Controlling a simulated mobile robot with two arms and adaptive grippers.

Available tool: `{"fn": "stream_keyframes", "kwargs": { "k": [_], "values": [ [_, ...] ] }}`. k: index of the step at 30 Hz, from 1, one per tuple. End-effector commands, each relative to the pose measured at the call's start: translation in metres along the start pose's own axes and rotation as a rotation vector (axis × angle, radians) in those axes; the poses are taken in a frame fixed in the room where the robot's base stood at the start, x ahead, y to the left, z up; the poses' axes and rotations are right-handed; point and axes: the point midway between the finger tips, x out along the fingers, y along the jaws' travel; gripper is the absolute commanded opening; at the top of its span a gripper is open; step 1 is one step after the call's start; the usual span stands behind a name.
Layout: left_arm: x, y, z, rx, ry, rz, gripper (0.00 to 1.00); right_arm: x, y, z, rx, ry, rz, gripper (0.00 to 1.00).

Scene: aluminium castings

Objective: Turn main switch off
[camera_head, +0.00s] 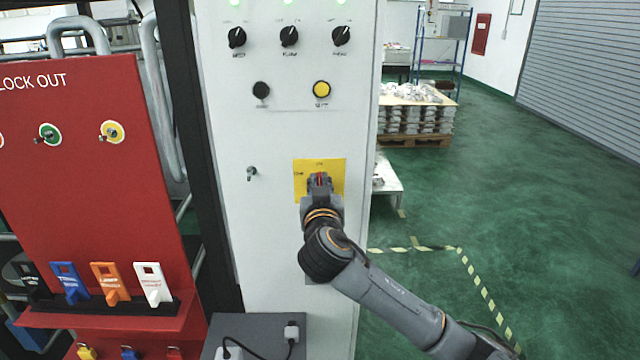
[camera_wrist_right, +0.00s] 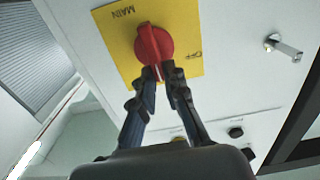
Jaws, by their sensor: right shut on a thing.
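The main switch is a red rotary knob on a yellow plate (camera_head: 335,168) on the front of the white control cabinet (camera_head: 270,230). In the right wrist view the red knob (camera_wrist_right: 152,44) shows clearly on the yellow plate (camera_wrist_right: 110,25), with the words MAIN and OFF printed on it. My right gripper (camera_head: 319,180) is at the knob and hides most of it in the head view. In the right wrist view its two fingertips (camera_wrist_right: 162,74) are shut on the knob's raised handle. My left gripper is not in view.
Above the plate are a yellow button (camera_head: 321,89), a black button (camera_head: 261,91) and several black selector knobs. A key switch (camera_head: 251,173) sits left of the plate. A red lockout board (camera_head: 75,170) with padlocks and coloured tags stands left. Green floor is open at right.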

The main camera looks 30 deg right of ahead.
Motion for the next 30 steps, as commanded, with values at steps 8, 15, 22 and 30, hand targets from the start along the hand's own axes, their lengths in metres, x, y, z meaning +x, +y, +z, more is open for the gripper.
{"fn": "stream_keyframes", "kwargs": {
  "k": [8, 15, 22, 30],
  "values": [
    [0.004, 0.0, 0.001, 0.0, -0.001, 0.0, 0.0, 0.0, -0.004, 0.001, -0.173, -0.001, 0.001, 0.0],
    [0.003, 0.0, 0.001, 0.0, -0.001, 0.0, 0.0, 0.001, -0.009, 0.002, -0.397, -0.002, 0.001, 0.0],
    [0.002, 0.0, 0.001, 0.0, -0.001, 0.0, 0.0, 0.0, -0.014, 0.005, -0.613, -0.001, 0.0, 0.0],
    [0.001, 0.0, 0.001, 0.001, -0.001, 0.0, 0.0, 0.0, -0.018, 0.008, -0.829, -0.001, 0.001, 0.0]
  ]
}}
